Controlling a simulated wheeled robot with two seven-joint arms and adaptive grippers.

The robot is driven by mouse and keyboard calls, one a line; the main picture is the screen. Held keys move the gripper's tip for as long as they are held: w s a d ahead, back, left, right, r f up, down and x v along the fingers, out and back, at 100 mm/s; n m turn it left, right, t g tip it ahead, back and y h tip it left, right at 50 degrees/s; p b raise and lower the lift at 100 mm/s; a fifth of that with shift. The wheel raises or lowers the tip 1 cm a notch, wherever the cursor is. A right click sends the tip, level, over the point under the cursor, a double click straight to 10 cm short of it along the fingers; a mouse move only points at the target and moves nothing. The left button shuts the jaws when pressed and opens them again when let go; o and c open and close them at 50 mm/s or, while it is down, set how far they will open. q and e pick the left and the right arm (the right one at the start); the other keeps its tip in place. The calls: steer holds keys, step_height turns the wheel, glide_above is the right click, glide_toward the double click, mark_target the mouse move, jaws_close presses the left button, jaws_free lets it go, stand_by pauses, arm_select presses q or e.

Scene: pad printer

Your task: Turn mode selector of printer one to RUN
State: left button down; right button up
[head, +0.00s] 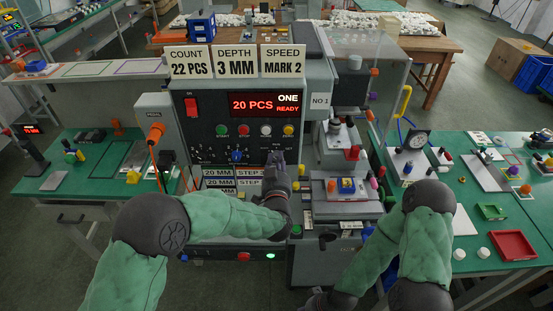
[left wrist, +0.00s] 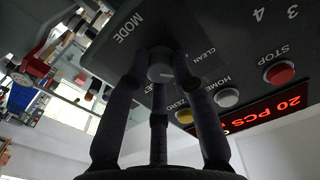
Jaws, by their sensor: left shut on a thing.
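Printer one (head: 205,110) stands in the middle of the head view; its red display (head: 265,104) reads "20 PCS", "ONE", "READY". My left gripper (head: 277,160) reaches the right lower part of its front panel and covers the mode selector there. In the left wrist view, my left gripper (left wrist: 158,68) is shut on the grey round mode selector (left wrist: 160,66), a finger on each side. The words MODE and CLEAN show near the knob; another label is partly covered by a finger, and the pointer direction cannot be read. My right gripper (head: 318,300) is low at the bottom edge, mostly cut off.
A row of coloured buttons (head: 243,130) and a blue knob (head: 236,156) sit on the panel near my left gripper. The STOP button (left wrist: 280,72) and HOME button (left wrist: 227,97) are close by. Signs on top read 22 PCS, 3 MM, MARK 2. A green table (head: 465,225) is at right.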

arm_select(q)
steer(key=m+p, duration=0.2)
steer(key=m, duration=0.2)
steer(key=shift+f+m, duration=0.1)
steer(key=shift+m, duration=0.2)
steer(key=shift+f+m+p, duration=0.1)
steer(key=shift+m+p, duration=0.65)
steer(key=shift+m, duration=1.05)
steer(key=c, duration=1.1)
jaws_free()
steer(key=shift+o, duration=0.2)
steer(key=s, duration=1.2)
